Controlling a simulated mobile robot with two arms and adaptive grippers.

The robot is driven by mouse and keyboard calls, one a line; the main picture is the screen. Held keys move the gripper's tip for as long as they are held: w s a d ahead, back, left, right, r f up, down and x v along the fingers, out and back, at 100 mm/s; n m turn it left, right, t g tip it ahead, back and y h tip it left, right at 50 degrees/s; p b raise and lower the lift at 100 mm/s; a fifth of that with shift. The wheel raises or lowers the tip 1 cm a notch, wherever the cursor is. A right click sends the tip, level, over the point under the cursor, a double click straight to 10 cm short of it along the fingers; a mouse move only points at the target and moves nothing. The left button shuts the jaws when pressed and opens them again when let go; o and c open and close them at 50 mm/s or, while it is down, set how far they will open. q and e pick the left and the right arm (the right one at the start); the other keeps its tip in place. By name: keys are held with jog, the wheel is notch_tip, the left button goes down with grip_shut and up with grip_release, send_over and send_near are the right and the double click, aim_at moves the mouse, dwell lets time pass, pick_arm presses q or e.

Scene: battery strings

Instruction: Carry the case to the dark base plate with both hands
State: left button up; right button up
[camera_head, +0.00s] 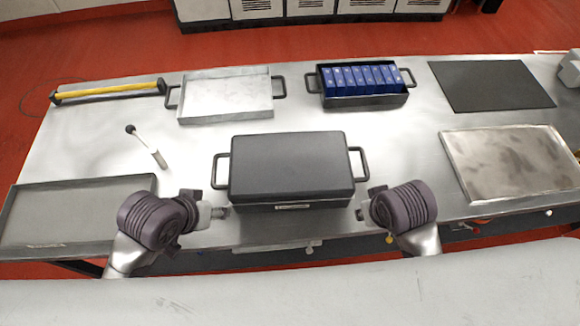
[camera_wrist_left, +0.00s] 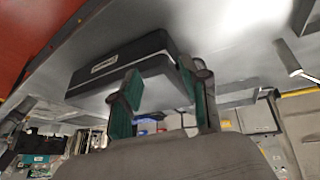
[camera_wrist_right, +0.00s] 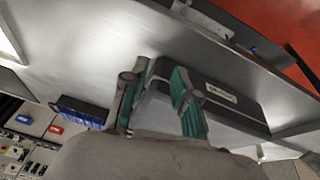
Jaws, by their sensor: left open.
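The dark closed case (camera_head: 290,165) sits at the middle of the steel table near its front edge, with a pale label on its front. It has a left handle (camera_head: 219,171) and a right handle (camera_head: 361,163). My left gripper (camera_head: 224,212) is open just in front of the left handle. My right gripper (camera_head: 361,213) is in front of the right handle. Its fingers stand apart in the right wrist view (camera_wrist_right: 160,100), with the case beyond them. The left wrist view shows the case (camera_wrist_left: 120,65) beyond the open fingers (camera_wrist_left: 160,100). The dark base plate (camera_head: 491,86) lies flat at the back right.
A black tray (camera_head: 365,101) with blue cells and a pale metal tray (camera_head: 226,112) stand behind the case. A metal plate (camera_head: 513,163) lies on the right, a grey tray (camera_head: 70,215) on the left. A yellow bar (camera_head: 110,92) and a small tool (camera_head: 146,146) lie at left.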

pick_arm(q)
jog(key=w+r, duration=0.2)
jog(key=w, duration=0.3)
pick_arm(e)
jog(key=w+r, duration=0.2)
jog(key=w, duration=0.4)
pick_arm(q)
jog(key=n, duration=0.3)
send_near(213, 171)
notch_tip(213, 171, up, 3)
pick_arm(e)
jog(key=m+h, duration=0.1)
jog(key=h, duration=0.1)
send_near(365, 161)
notch_tip(365, 161, up, 2)
jog(key=s, duration=0.2)
pick_arm(q)
jog(key=shift+s+a+g+y, duration=0.1)
jog(key=shift+s+g+y, duration=0.2)
jog(key=shift+s+g, duration=0.1)
pick_arm(e)
jog(key=shift+w+a+r+t, duration=0.1)
jog(key=shift+a+r+t, duration=0.1)
jog(key=shift+a+t, duration=0.1)
pick_arm(q)
jog(key=x, duration=1.4)
jog(key=shift+w, duration=0.15)
pick_arm(e)
jog(key=x, duration=1.4)
jog(key=shift+r, duration=0.1)
